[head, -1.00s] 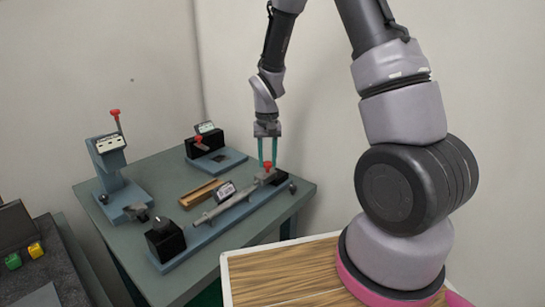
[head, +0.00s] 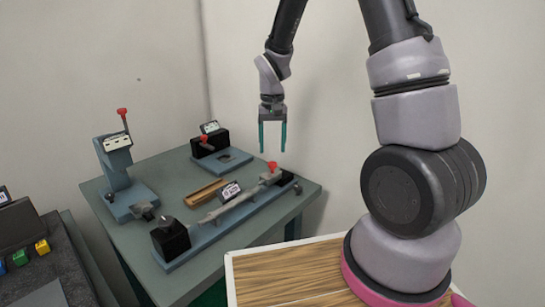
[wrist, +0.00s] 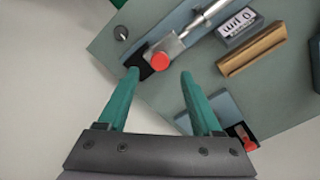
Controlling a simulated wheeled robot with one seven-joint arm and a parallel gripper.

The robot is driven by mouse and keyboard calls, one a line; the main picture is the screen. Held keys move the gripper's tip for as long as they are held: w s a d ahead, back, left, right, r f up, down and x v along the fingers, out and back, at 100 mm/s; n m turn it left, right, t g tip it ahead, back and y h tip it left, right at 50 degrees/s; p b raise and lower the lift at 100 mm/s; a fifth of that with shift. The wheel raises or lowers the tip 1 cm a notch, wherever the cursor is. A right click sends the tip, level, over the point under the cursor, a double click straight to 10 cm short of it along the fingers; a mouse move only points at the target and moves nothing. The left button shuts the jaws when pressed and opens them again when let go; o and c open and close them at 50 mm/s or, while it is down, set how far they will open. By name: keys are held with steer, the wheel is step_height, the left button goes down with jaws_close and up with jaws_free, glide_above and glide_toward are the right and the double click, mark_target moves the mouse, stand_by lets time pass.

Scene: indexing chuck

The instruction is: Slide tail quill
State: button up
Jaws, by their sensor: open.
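The tail quill unit sits at the right end of the long blue-grey bed (head: 222,228). Its red knob (head: 271,165) stands up on a grey block; the knob also shows in the wrist view (wrist: 159,61). A silver bar (head: 236,202) runs along the bed from there toward the black chuck block (head: 171,239) at the left end. My gripper (head: 273,150) is open and empty, pointing down above the red knob and apart from it. In the wrist view, the knob shows between and beyond my teal fingertips (wrist: 160,72).
A wooden block (head: 205,193) and a small labelled display (head: 230,191) lie beside the bar. A black unit with a red lever (head: 208,142) stands at the back. A blue-grey post with a red handle (head: 119,160) stands at the left. A wood-topped surface (head: 285,272) is in front.

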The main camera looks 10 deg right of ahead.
steer(key=shift+r, duration=2.8)
steer(key=shift+r, duration=0.1)
step_height(320, 180, up, 6)
steer(key=t, duration=0.1)
glide_above(273, 163)
steer(key=s+d, duration=0.2)
steer(key=s+d+r+m+t+y, duration=0.1)
steer(key=s+d+r+t, duration=0.1)
steer(key=s+r, duration=0.5)
steer(key=s+d+r+m+t+y, duration=0.1)
steer(key=s+d+r+t, duration=0.2)
steer(key=s+r, duration=0.5)
steer(key=shift+s+d+r+t, duration=0.15)
steer(key=shift+s+d+t, duration=0.35)
steer(key=shift+s, duration=0.75)
steer(key=shift+a, duration=0.15)
